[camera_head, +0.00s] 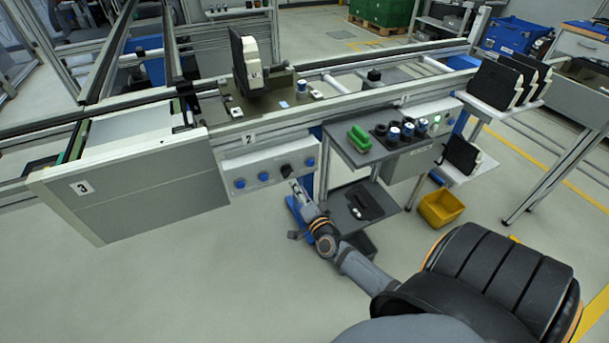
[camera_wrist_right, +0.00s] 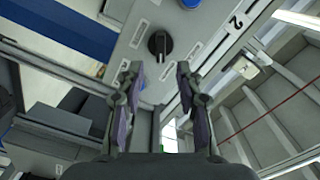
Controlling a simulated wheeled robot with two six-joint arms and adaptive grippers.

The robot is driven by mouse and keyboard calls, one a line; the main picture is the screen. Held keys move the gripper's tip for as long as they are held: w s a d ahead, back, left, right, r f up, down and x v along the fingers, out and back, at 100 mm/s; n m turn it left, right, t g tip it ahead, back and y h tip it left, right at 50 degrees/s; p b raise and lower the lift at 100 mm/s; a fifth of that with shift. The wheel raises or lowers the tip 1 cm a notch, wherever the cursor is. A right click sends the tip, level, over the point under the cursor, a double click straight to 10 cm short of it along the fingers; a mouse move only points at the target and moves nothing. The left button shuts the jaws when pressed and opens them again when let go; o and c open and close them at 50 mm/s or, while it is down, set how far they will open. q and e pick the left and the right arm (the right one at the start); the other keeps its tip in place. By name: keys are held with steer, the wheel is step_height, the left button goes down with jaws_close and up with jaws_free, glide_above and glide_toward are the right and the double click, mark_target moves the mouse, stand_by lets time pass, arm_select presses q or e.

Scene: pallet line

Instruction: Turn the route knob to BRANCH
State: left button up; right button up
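The route knob (camera_head: 286,171) is a black rotary knob on the grey panel below the number 2 of the conveyor line. It also shows in the right wrist view (camera_wrist_right: 158,44), with a pale mark on its grip and small white labels around it, too small to read. My right gripper (camera_head: 295,186) is just in front of and below the knob in the head view. In the wrist view its two fingers (camera_wrist_right: 157,73) are spread apart with nothing between them, and the knob lies beyond the tips, roughly centred. The knob appears untouched. My left gripper is out of view.
Blue buttons (camera_head: 264,177) sit on the same panel, left of the knob, with another (camera_head: 310,162) to its right. A yellow bin (camera_head: 441,208) is on the floor.

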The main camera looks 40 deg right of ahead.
steer(key=v, duration=0.6)
stand_by(0.3)
steer(key=s+a+f+n+g+y+p, duration=0.15)
steer(key=s+f+n+g, duration=0.3)
steer(key=f, duration=0.75)
steer(key=s+a+f+n+g+y+p, duration=0.15)
steer(key=s+f+n+g, duration=0.35)
steer(key=f, duration=0.7)
steer(key=s+a+f+n+g+p, duration=0.1)
steer(key=s+f, duration=0.3)
steer(key=s, duration=0.5)
steer(key=s+a+f+n+g+p, duration=0.1)
steer(key=s+f+n+g, duration=0.1)
steer(key=s, duration=0.7)
steer(key=s+a+f+n+g+p, duration=0.1)
steer(key=s+f+n+g, duration=0.1)
steer(key=s+f, duration=0.5)
steer(key=shift+s+a+n+g+y, duration=0.15)
steer(key=shift+s+n+g+y, duration=0.2)
steer(key=shift+s+g, duration=0.7)
